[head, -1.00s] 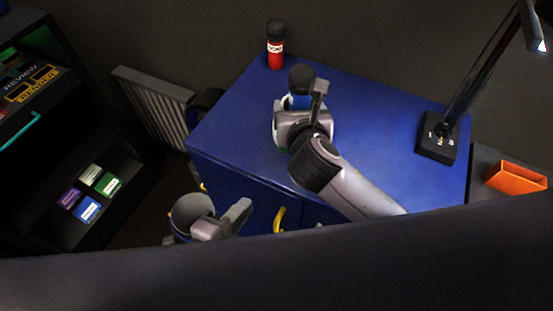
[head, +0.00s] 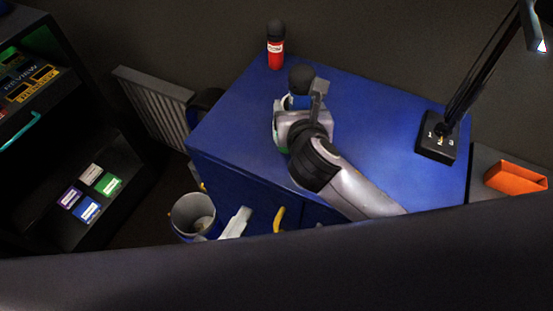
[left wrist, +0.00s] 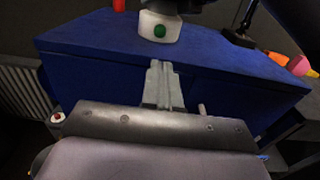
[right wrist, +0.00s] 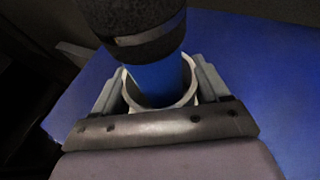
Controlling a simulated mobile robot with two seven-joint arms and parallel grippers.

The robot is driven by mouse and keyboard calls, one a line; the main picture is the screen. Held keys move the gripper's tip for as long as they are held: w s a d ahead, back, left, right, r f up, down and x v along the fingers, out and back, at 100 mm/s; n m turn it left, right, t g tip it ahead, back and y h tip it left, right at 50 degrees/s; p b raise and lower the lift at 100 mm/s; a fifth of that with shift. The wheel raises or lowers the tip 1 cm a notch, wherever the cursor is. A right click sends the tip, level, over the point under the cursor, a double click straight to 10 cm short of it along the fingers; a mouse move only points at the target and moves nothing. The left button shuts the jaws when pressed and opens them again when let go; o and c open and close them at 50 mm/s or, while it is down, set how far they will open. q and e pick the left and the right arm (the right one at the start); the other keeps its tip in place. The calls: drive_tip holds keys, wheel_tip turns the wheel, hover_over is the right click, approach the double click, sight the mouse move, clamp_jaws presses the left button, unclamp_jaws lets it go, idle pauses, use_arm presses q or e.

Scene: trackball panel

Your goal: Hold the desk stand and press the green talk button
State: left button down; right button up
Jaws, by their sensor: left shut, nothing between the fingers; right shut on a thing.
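The desk stand (left wrist: 172,35) is a white cup-like holder on the blue cabinet, with a round green talk button (left wrist: 159,30) on the side facing the left wrist camera. A blue microphone with a dark foam head (right wrist: 155,80) sits in it. My right gripper (right wrist: 160,92) is shut around the stand, one finger on each side; in the head view it (head: 303,110) partly hides the stand. My left gripper (left wrist: 163,68) is shut and empty. Its fingertips point toward the green button, with a clear gap between. In the head view it (head: 243,216) is in front of the cabinet.
The blue cabinet (head: 375,120) has clear top space right of the stand. A red microphone (head: 276,48) stands at the back. A black gooseneck base (head: 437,148) is at the right, with an orange box (head: 515,178) beyond. Yellow handles (head: 279,218) are on the cabinet front.

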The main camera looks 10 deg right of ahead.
sight(283, 150)
idle(0.3)
use_arm(q)
drive_tip(key=x, duration=1.4)
drive_tip(key=shift+x, duration=1.05)
use_arm(e)
drive_tip(key=shift+a, duration=0.1)
drive_tip(key=shift+s+a, duration=0.1)
drive_tip(key=shift+s, duration=0.05)
use_arm(q)
drive_tip(key=shift+r, duration=0.1)
drive_tip(key=v, duration=1.4)
drive_tip(key=shift+s, duration=0.15)
use_arm(e)
drive_tip(key=shift+d+f, duration=0.2)
drive_tip(key=shift+f, duration=0.1)
use_arm(q)
drive_tip(key=shift+a, duration=0.1)
